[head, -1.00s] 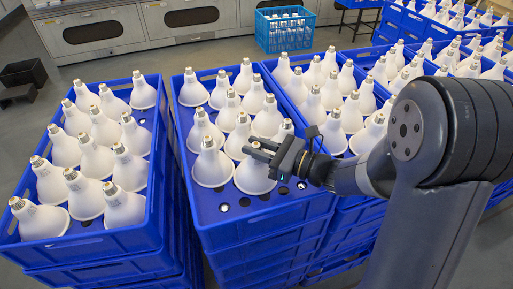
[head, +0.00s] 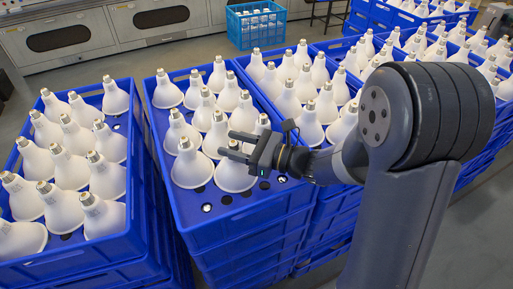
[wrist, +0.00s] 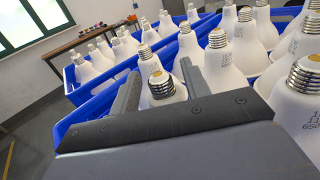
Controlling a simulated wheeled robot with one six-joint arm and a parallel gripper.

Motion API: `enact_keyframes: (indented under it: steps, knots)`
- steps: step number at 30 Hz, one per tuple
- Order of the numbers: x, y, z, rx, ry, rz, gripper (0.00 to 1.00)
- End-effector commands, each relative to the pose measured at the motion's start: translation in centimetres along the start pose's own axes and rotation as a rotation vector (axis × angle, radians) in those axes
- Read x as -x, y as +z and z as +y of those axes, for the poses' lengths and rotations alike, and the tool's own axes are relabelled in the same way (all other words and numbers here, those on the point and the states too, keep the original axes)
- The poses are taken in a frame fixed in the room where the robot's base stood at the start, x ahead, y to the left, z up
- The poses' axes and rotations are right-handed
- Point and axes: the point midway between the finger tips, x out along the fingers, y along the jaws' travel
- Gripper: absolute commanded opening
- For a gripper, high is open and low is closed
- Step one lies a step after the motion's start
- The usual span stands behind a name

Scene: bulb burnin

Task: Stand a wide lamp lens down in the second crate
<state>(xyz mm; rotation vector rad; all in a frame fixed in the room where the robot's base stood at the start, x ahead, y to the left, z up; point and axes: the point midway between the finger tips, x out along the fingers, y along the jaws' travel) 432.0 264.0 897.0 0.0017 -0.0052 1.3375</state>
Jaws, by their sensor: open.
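The white wide lamps stand lens down with metal screw caps up. The second crate from the left (head: 225,222) is blue and holds several of them, with bare holes along its front edge. My gripper (head: 232,146) is open over the front of this crate. Its fingers lie level around the top of the front-right lamp (head: 235,176), apart from each other. In the wrist view, a lamp cap (wrist: 163,88) shows between the two fingers, partly hidden by the gripper body. Whether a finger touches it, I cannot tell.
A blue crate of lamps (head: 115,250) stands close on the left, and another (head: 325,142) on the right behind my arm. A lighter blue crate (head: 236,33) sits on the floor at the back. Grey cabinets (head: 115,30) line the back.

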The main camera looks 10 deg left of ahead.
Motion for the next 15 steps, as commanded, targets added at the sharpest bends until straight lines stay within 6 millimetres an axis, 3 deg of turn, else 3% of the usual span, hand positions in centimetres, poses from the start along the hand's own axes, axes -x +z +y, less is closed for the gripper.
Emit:
enact_keyframes:
  steps: [15]
  knots:
    - [8.7, -0.1, -0.1, -0.001, -0.006, 0.001, 0.44]
